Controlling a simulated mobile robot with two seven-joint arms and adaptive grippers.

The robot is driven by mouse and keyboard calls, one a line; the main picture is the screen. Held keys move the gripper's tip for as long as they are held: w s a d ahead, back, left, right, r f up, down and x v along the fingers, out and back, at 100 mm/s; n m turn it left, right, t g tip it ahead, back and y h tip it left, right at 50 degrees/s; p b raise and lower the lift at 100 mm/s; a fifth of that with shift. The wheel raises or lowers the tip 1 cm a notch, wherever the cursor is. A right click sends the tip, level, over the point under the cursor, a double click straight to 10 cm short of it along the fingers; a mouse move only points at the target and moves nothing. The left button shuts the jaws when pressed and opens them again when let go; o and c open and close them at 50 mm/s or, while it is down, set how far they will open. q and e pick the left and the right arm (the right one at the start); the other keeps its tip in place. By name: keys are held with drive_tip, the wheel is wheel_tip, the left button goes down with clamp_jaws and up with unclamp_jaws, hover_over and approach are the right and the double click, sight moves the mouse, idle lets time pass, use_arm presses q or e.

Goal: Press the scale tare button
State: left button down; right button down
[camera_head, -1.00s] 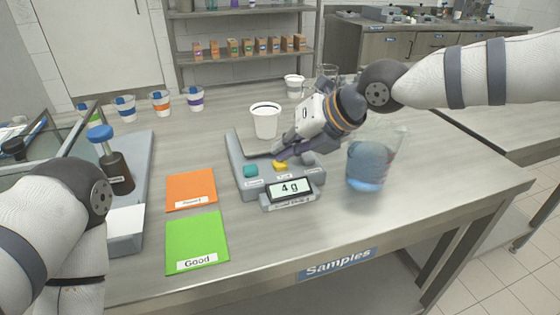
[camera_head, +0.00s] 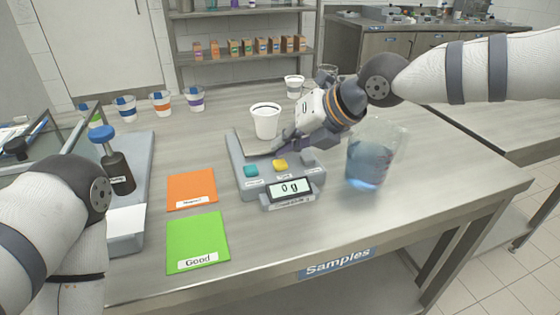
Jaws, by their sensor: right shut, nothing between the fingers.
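The grey scale (camera_head: 238,172) stands on the table, and its display (camera_head: 290,188) reads 0 g. Its front panel has a teal button (camera_head: 251,170), a yellow button (camera_head: 280,165) and a grey button (camera_head: 307,158); their labels are too small to read surely. A white cup (camera_head: 265,122) stands on the back of the scale. My right gripper (camera_head: 276,149) is shut and empty, with its fingertips just above and behind the yellow button, apart from it. My left arm is at the lower left, and its gripper is out of view.
A beaker of blue liquid (camera_head: 369,160) stands right of the scale. An orange card (camera_head: 191,189) and a green card (camera_head: 197,243) lie to the left. A bottle with a blue cap (camera_head: 118,170) and several labelled cups are farther left and behind.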

sight(284, 161)
drive_tip(key=shift+r, duration=0.2)
drive_tip(key=shift+r+p, duration=0.3)
drive_tip(key=shift+r, duration=2.2)
